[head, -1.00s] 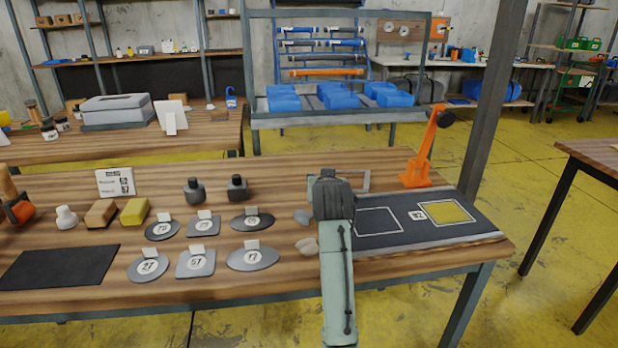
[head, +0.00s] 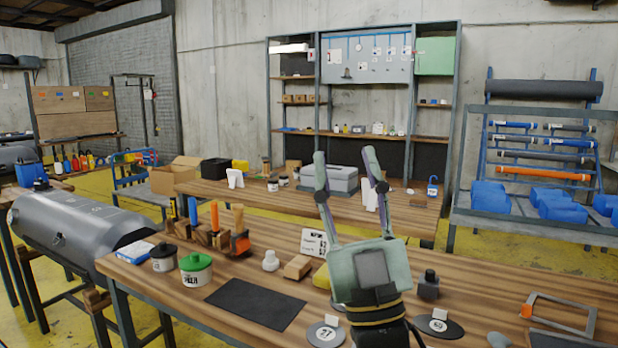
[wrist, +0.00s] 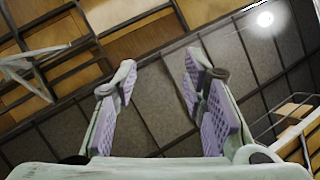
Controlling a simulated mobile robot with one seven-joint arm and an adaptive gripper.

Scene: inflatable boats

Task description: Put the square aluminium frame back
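The square aluminium frame (head: 565,301) is a thin grey open frame at the right end of the workbench (head: 470,285) in the head view. A small orange piece shows at its left side. My gripper (head: 346,158) is raised in front of the bench, its two fingers pointing up and spread apart. It is well to the left of the frame and not touching it. In the wrist view my gripper (wrist: 160,62) is open with nothing between its fingers, facing high surroundings. The frame is not visible there.
Grey labelled discs (head: 438,326), a dark bottle (head: 428,286) and a black mat (head: 255,303) lie on the bench, with a tool block (head: 215,236) behind. A second bench (head: 300,200) stands behind. A dark board edge (head: 560,341) shows at lower right.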

